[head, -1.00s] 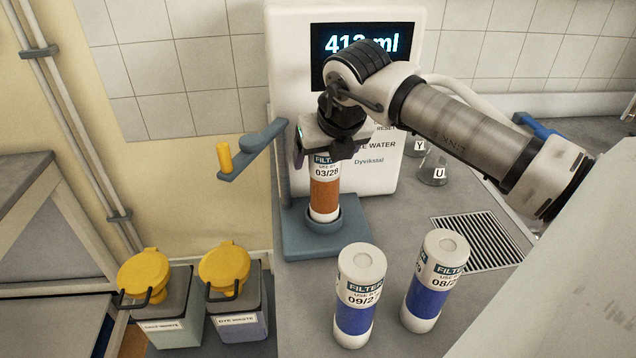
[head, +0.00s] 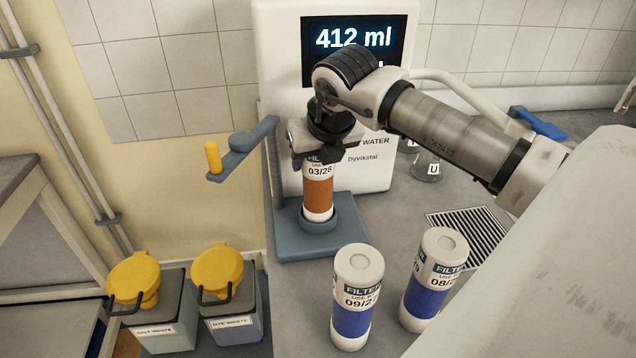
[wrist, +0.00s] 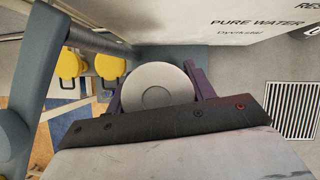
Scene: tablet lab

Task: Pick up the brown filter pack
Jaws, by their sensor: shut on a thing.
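The brown filter pack (head: 317,192) is a white cylinder with an orange-brown band and a label reading 03/28. It stands upright in the round socket of the blue-grey holder (head: 290,242) in front of the water unit. My gripper (head: 317,153) is above it and shut on its top end. In the wrist view my gripper's purple fingers (wrist: 158,88) lie on both sides of the pack's round white top (wrist: 155,84). The pack's lower end is hidden inside the socket.
Two blue-banded filter packs (head: 352,310) (head: 428,290) stand on the bench in front. The water unit (head: 375,180) shows 412 ml. A lever with a yellow handle (head: 213,158) sticks out left. Two yellow-topped waste bins (head: 160,325) (head: 235,315) stand at left. A drain grille (head: 468,235) lies right.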

